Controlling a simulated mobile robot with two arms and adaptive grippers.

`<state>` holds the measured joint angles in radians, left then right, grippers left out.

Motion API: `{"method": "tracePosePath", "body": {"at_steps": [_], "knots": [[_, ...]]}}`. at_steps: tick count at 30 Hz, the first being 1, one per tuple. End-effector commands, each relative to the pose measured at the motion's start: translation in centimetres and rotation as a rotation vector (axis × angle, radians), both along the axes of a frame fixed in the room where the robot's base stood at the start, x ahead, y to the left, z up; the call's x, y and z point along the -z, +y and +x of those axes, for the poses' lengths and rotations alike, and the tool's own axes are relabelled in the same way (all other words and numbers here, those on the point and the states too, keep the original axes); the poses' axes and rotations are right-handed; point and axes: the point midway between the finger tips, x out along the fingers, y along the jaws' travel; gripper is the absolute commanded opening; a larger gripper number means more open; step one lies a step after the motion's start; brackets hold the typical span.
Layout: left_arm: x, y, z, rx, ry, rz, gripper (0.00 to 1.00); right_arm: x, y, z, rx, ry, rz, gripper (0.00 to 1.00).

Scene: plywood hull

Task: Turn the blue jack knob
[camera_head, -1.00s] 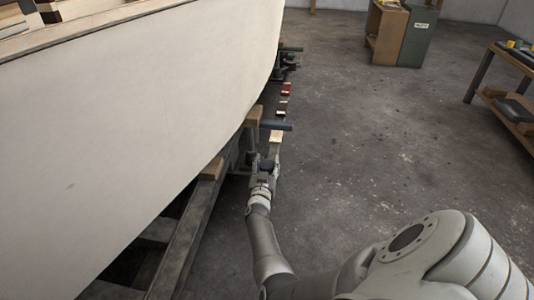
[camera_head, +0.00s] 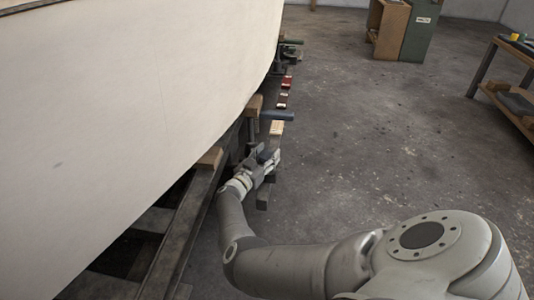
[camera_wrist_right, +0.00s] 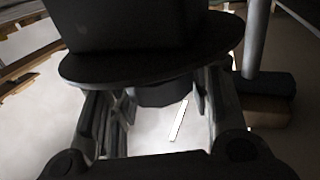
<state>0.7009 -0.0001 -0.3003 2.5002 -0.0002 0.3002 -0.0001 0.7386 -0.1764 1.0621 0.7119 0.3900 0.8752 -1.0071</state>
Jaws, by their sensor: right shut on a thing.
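My right gripper (camera_head: 266,162) is low beside the pale hull, among the dark supports under its edge. In the right wrist view its two fingers (camera_wrist_right: 163,97) are closed on a short dark round knob, the jack knob (camera_wrist_right: 160,94). The knob sits directly beneath a wide dark disc (camera_wrist_right: 100,70) with a dark block on it. Its blue colour does not show in this dim view, and in the head view the gripper hides it. My left gripper is out of view.
The hull (camera_head: 130,100) fills the left, above a long dark beam (camera_head: 185,225). A blue-grey bar (camera_head: 278,116) and wooden blocks (camera_head: 210,158) are close to the gripper. A workbench (camera_head: 515,75) and a cabinet (camera_head: 418,35) stand far right. The floor between is clear.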

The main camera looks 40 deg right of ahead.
Motion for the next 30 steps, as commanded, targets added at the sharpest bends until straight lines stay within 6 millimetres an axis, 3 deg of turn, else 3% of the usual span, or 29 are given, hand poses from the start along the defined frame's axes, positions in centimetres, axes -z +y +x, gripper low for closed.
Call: {"method": "tracePosePath", "body": {"at_steps": [6,7,12,23,30], "knots": [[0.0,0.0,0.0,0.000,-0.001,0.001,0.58,0.0,0.0,0.1,-0.003,-0.001,0.001,0.22],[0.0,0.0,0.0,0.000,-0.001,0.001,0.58,0.0,0.0,0.1,-0.003,-0.001,0.001,0.48],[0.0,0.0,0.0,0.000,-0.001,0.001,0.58,0.0,0.0,0.1,-0.002,-0.001,0.000,0.68],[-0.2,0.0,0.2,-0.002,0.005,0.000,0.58,-0.1,-0.1,0.0,-0.008,0.000,-0.001,0.68],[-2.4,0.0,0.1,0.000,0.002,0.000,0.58,-0.6,-0.1,-0.2,-0.125,0.004,-0.004,0.68]]}}
